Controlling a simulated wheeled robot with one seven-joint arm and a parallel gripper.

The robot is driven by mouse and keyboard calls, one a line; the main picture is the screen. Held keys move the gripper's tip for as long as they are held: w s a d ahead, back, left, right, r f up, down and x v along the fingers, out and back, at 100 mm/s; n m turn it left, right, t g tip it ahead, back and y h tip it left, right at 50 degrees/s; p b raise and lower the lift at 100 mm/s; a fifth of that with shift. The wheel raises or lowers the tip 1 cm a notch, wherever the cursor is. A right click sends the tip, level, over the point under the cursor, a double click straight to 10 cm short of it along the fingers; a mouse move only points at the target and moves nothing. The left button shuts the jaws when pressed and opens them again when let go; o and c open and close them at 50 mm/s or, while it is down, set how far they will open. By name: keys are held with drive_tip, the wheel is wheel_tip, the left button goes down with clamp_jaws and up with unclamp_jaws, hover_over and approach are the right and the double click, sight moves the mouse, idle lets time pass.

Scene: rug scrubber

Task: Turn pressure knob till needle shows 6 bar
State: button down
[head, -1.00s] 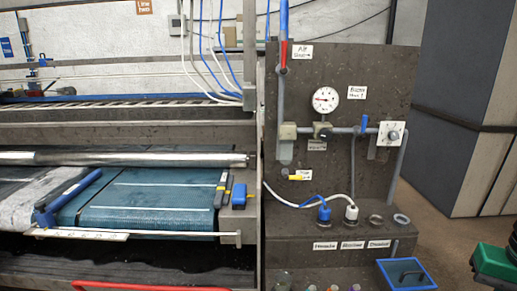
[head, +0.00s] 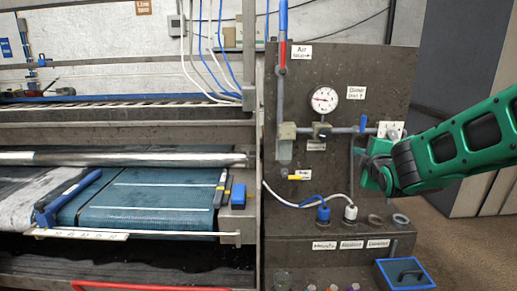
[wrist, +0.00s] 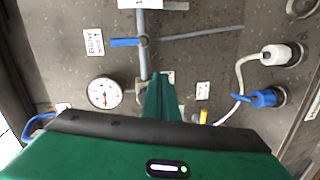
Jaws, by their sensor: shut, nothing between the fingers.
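The round white pressure gauge (head: 324,99) hangs on the dark panel; its needle points roughly left in the head view, and its figures are too small to read. It also shows in the wrist view (wrist: 105,92). A small dark knob (head: 322,131) sits on the pipe just below the gauge. In the wrist view a grey fitting there is partly hidden behind my gripper. My green gripper (head: 371,172) is shut and empty, below and right of the knob in the head view, apart from it. The shut fingers also show in the wrist view (wrist: 161,84).
A blue valve lever (head: 363,124) stands on the pipe right of the gauge. A white dial plate (head: 390,130) is partly covered by my arm. A yellow-handled valve (head: 295,177) sits lower left. White and blue hoses end in plugs (head: 350,212) on the ledge below.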

sight(325, 135)
drive_tip(key=w+a+r+n+t+y, duration=0.1)
drive_tip(key=w+a, duration=0.3)
drive_tip(key=w, duration=0.5)
drive_tip(key=shift+r+n+t, duration=0.5)
drive_tip(key=shift+r+n, duration=0.3)
drive_tip(key=shift+r, duration=0.1)
drive_tip(key=shift+a+f, duration=0.1)
drive_tip(key=shift+a, duration=0.15)
drive_tip(key=shift+d+f, duration=0.15)
drive_tip(key=shift+f, duration=0.8)
drive_tip(key=shift+a+f, duration=0.2)
drive_tip(key=shift+f, duration=0.3)
idle(0.4)
